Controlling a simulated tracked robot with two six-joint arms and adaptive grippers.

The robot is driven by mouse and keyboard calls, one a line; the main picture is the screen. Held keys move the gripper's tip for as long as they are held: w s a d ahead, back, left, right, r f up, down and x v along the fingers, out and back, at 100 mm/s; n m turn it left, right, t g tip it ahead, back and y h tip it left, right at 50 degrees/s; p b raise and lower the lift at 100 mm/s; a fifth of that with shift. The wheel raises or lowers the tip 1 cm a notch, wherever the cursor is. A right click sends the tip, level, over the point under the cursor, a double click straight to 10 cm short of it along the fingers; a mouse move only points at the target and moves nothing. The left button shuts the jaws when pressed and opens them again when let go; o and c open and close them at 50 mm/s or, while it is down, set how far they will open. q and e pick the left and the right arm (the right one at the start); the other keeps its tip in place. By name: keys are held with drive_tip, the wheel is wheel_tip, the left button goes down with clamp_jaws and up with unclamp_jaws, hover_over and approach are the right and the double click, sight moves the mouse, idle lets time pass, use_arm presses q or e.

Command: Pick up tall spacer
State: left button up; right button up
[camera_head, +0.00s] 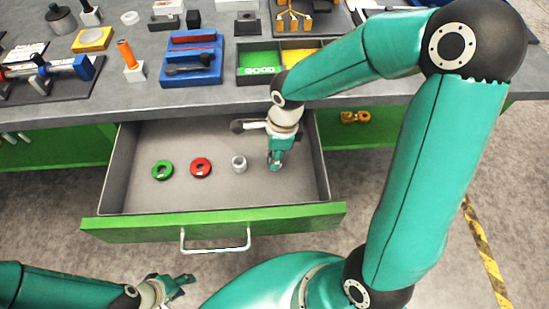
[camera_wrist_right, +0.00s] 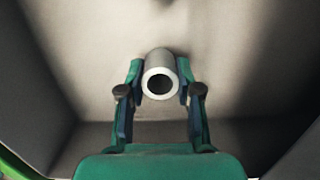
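The tall spacer (camera_wrist_right: 160,83) is a pale grey hollow tube in the right wrist view, with its open end facing the camera. My right gripper (camera_wrist_right: 160,75) has one finger on each side of the tube, and the pads appear to press against it. In the head view my right gripper (camera_head: 274,165) points down inside the open drawer, towards its right side; its fingers largely hide the tube there. A small grey hollow cylinder (camera_head: 239,164) stands just left of it, apart from the gripper. My left gripper (camera_head: 172,287) is outside the drawer at bottom left, empty, its fingers apart.
A green ring (camera_head: 162,170) and a red ring (camera_head: 201,168) lie to the left on the drawer floor. The drawer (camera_head: 215,222) has raised walls and a green front with a handle. The bench (camera_head: 210,99) overhangs its back and carries blue holders, a divided tray and several parts.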

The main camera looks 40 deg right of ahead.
clamp_jaws()
